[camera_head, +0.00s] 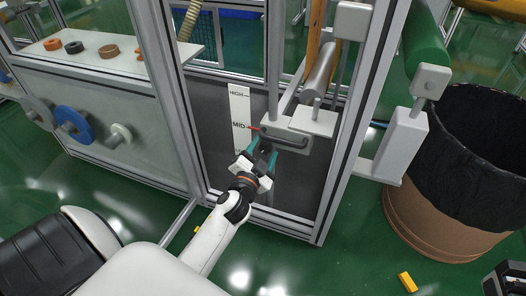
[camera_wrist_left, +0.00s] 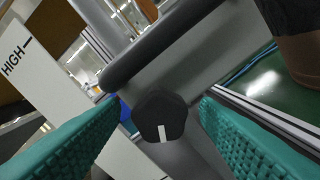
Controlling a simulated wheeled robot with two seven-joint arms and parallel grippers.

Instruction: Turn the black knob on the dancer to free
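The black knob (camera_wrist_left: 160,115) shows in the left wrist view on the underside of the grey dancer block, with a white mark on its face pointing down in the picture. In the head view the knob is hidden behind my gripper. My left gripper (camera_head: 262,158) is in front of the dancer (camera_head: 312,122), just below its dark bar. In the left wrist view its teal fingers (camera_wrist_left: 160,108) are open, one on each side of the knob, with gaps on both sides. A dark part at the head view's lower right corner may be my right gripper; its fingers cannot be made out.
A white scale (camera_head: 238,105) reads HIGH and MID, with a red pointer near MID. Aluminium frame posts (camera_head: 362,120) flank the opening. A bin with a black liner (camera_head: 475,150) stands at right. A yellow block (camera_head: 408,282) lies on the green floor.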

